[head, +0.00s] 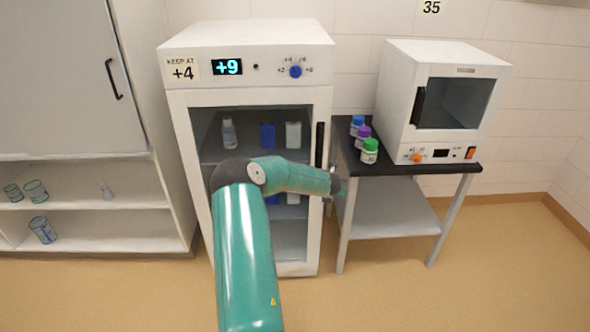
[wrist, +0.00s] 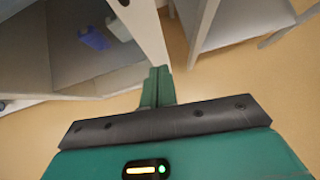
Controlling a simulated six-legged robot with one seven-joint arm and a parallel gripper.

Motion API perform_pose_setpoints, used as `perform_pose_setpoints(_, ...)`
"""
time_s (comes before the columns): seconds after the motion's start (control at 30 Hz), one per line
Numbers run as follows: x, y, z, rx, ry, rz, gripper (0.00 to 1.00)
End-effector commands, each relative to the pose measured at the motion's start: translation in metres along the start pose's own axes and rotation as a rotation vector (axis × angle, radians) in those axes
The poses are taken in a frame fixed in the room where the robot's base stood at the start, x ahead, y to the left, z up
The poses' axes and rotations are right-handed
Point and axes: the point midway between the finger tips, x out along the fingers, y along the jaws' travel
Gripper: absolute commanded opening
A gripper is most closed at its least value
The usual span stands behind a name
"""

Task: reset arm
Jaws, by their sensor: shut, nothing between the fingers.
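My teal arm reaches across the front of the white fridge (head: 245,40). My gripper (head: 338,188) is at the fridge's right edge, just below the dark door handle (head: 320,145), left of the table. In the wrist view its two teal fingers (wrist: 157,86) are together with nothing between them. I cannot tell whether the gripper touches the handle. The fridge display (head: 227,67) reads +9, and the label (head: 182,69) beside it says KEEP AT +4. A blue knob (head: 295,71) is at the right of the panel. My arm hides part of the lower shelf.
The fridge holds a clear bottle (head: 229,132), a blue container (head: 268,136) and a white one (head: 293,135). A black-topped table (head: 400,168) carries three capped jars (head: 362,135) and a white oven (head: 445,100). A cabinet with beakers (head: 36,191) stands left. The front floor is clear.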

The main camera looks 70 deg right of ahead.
Motion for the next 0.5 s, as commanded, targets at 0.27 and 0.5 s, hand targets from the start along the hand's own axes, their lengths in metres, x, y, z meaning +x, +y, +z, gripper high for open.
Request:
perform_pose_setpoints(0.27, -0.003, -0.002, 0.000, 0.007, -0.003, -0.002, 0.00)
perform_pose_setpoints(0.5, -0.041, 0.061, 0.043, 0.228, -0.095, 0.024, 0.00)
